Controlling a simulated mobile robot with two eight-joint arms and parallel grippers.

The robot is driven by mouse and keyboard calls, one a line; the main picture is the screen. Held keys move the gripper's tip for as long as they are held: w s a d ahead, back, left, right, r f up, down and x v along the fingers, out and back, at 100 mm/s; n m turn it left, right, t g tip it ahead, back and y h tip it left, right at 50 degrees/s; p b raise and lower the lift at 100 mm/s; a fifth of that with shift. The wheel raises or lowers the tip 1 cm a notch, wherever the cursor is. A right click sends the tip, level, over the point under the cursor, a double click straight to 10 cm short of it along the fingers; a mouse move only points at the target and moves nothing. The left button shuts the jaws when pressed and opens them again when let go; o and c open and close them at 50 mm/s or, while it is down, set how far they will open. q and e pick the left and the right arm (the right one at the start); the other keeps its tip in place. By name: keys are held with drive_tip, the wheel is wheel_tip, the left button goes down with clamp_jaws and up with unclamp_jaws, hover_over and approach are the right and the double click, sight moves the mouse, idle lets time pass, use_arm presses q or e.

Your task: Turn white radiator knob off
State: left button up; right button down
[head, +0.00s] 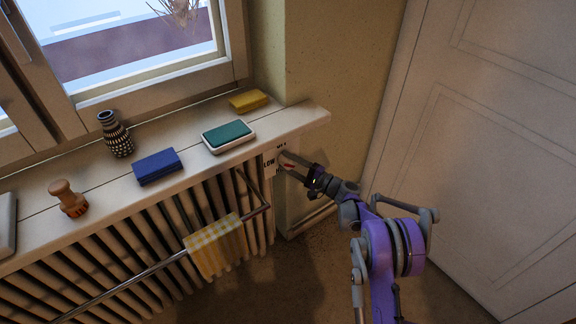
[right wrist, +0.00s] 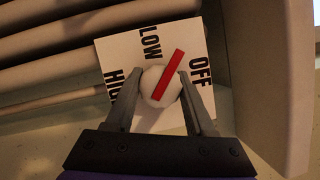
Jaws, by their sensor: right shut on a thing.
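The white radiator knob (right wrist: 155,88) has a red pointer bar across it. It sits on a white label plate (right wrist: 115,60) with black words: LOW at the top, OFF at the right, and a partly hidden word at the left. The upper end of the red bar points between LOW and OFF. My right gripper (right wrist: 160,80) is shut on the knob, one finger on each side. In the head view my right gripper (head: 292,166) is at the plate on the radiator's right end, and the knob is mostly hidden there. My left gripper is not in view.
The radiator (head: 130,245) stands left of the knob, under a sill (head: 185,160) holding a vase, a stamp, and several boxes and pads. A rail with a checkered cloth (head: 214,246) runs along its front. A door (head: 480,140) is on the right.

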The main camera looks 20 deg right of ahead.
drive_tip(key=m+t+b, duration=0.1)
drive_tip(key=m, duration=0.2)
drive_tip(key=m+t+b, duration=0.1)
drive_tip(key=m+t, duration=0.1)
drive_tip(key=m, duration=0.1)
drive_tip(key=shift+f, duration=0.1)
drive_tip(key=shift+m+t+h+b, duration=0.35)
drive_tip(key=shift+m+t+h, duration=0.2)
drive_tip(key=shift+m, duration=1.05)
drive_tip(key=shift+m+t+h+b, duration=0.35)
drive_tip(key=shift+m+t+h, duration=0.15)
drive_tip(key=shift+m, duration=1.1)
drive_tip(key=shift+c, duration=1.3)
unclamp_jaws()
drive_tip(key=p+v, duration=0.1)
drive_tip(key=v, duration=0.9)
drive_tip(key=shift+s, duration=0.35)
drive_tip(key=shift+s+d+f, duration=0.1)
drive_tip(key=shift+d, duration=0.1)
